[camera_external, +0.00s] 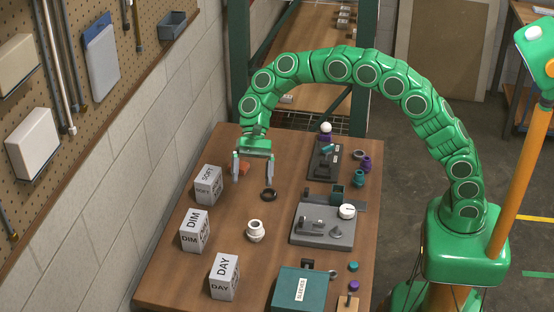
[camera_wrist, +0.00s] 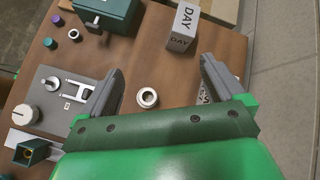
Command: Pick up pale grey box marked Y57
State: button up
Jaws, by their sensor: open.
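No marking Y57 is readable in either view. Three pale grey boxes with black lettering stand in a column on the left of the table: one marked SORT (camera_external: 208,186), one marked DIM (camera_external: 194,231) and one marked DAY (camera_external: 224,279). The DAY box also shows at the top of the wrist view (camera_wrist: 182,30). Another lettered box (camera_wrist: 204,97) is mostly hidden behind the right finger there. My gripper (camera_external: 253,170) is open and empty, pointing down at the table's far end, right of the SORT box. Its fingers spread in the wrist view (camera_wrist: 160,68).
A white jar (camera_external: 255,232) and a black ring (camera_external: 268,195) sit mid-table. A small orange-red part (camera_external: 243,167) lies by my gripper. A grey fixture plate (camera_external: 325,238), a teal box (camera_external: 299,288) and small parts line the right side. A block wall (camera_external: 150,140) borders the left.

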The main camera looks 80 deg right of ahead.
jog(key=w+f+m+y, duration=0.25)
jog(key=w+f, duration=0.35)
jog(key=w, duration=0.5)
jog(key=m+t+y, duration=0.1)
jog(key=m+t, duration=0.1)
jog(key=m, duration=0.2)
send_near(196, 214)
jog(key=shift+f+x, duration=0.15)
jog(key=shift+x, duration=1.1)
jog(key=shift+f+x, duration=0.15)
jog(key=shift+x, duration=1.05)
jog(key=shift+r+x, duration=0.2)
jog(key=shift+x, duration=3.6)
jog(key=shift+s, duration=0.1)
jog(key=c, duration=1.1)
jog(key=shift+a+r, duration=0.1)
jog(key=shift+c, duration=0.2)
